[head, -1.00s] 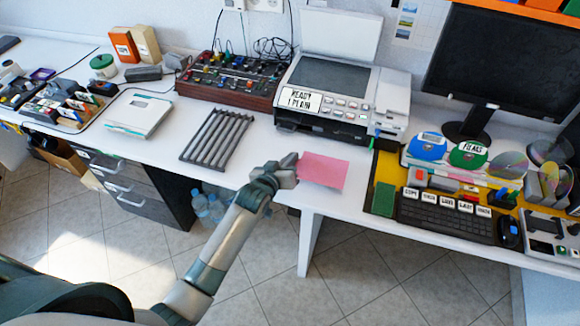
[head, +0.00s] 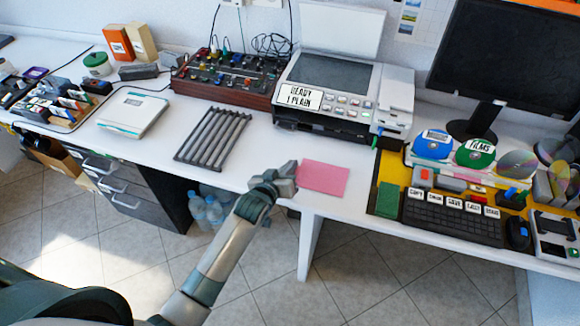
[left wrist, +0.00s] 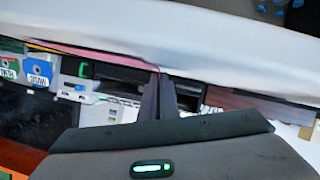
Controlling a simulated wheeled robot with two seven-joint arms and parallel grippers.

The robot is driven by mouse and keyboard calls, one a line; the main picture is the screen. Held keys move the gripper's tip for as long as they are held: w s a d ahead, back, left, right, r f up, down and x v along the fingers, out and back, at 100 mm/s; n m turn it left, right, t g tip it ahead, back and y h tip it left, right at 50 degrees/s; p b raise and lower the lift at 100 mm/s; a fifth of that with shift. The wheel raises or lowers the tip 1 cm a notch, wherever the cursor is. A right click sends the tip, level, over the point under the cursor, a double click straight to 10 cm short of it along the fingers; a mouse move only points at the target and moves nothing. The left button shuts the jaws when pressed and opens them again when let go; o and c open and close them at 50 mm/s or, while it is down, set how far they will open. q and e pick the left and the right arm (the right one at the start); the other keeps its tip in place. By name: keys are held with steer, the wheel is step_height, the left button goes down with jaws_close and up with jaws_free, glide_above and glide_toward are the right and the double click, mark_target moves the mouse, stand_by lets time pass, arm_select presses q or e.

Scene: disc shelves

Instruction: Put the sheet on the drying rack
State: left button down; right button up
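The pink sheet (head: 324,178) is near the front edge of the desk, right of my left gripper (head: 287,176). My left gripper appears shut on the sheet's left edge. In the left wrist view the fingers (left wrist: 163,80) are close together, with the pink sheet (left wrist: 95,52) seen nearly edge-on at their tips. I cannot tell whether the sheet touches the desk. The drying rack (head: 212,136), a grey frame with several parallel bars, lies empty on the desk, behind and left of the gripper. My right gripper is not in view.
A printer (head: 335,95) stands behind the sheet, and a brown control box (head: 222,82) stands behind the rack. A white scale-like device (head: 133,110) lies left of the rack. A keyboard (head: 450,222) and discs stand at right. Desk between rack and printer is clear.

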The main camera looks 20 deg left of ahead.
arm_select(q)
steer(key=c, duration=2.3)
jaws_free()
steer(key=shift+f, duration=0.15)
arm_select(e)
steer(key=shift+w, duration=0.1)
